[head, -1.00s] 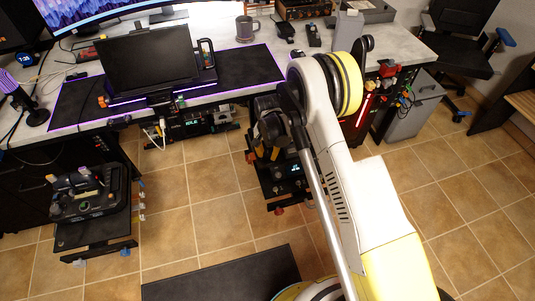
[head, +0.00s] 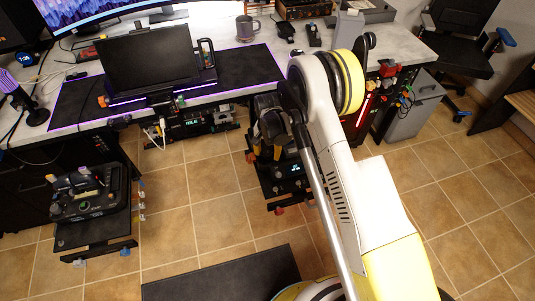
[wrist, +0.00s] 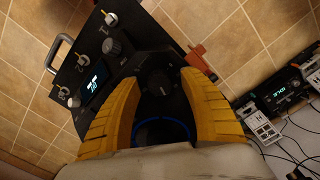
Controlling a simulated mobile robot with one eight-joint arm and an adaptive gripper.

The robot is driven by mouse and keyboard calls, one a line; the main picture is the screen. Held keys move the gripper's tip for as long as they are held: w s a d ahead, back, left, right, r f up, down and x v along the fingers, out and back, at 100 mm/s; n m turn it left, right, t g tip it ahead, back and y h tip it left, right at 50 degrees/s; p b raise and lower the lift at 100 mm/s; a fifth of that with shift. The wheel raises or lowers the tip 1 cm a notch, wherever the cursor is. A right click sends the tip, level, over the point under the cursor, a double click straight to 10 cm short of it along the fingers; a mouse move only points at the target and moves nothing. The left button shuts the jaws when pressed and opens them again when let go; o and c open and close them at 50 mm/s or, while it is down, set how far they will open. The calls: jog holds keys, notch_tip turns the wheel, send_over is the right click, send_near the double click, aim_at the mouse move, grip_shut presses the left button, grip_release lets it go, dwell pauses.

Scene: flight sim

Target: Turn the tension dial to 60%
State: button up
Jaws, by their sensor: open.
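In the wrist view, a dark control panel (wrist: 68,102) carries a lit display (wrist: 95,80), several pale toggle switches and a ridged dark dial (wrist: 112,46).
A joystick unit (head: 88,195) stands at left. Tiled floor is free between them.

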notch_tip(320, 180, up, 11)
jog(key=shift+r, duration=0.2)
dwell(0.5)
notch_tip(320, 180, up, 14)
jog(key=t, duration=0.2)
send_over(268, 154)
jog(key=s+d, duration=0.3)
jog(key=d, duration=0.2)
jog(key=s+d+r+n+t, duration=0.1)
jog(key=s+d+r, duration=0.2)
jog(key=r, duration=0.1)
jog(key=s+d+r+n, duration=0.1)
jog(key=s+d+r, duration=0.15)
jog(key=r, duration=0.25)
jog(key=s+d+r+n+t, duration=0.1)
jog(key=s+d+r+t, duration=0.1)
jog(key=s, duration=0.7)
jog(key=s+d+r+t, duration=0.2)
jog(key=s+d, duration=0.3)
jog(key=s, duration=0.4)
jog(key=shift+s+d+n, duration=0.2)
jog(key=shift+d+n, duration=0.1)
jog(key=shift+n, duration=0.1)
jog(key=shift+r, duration=0.1)
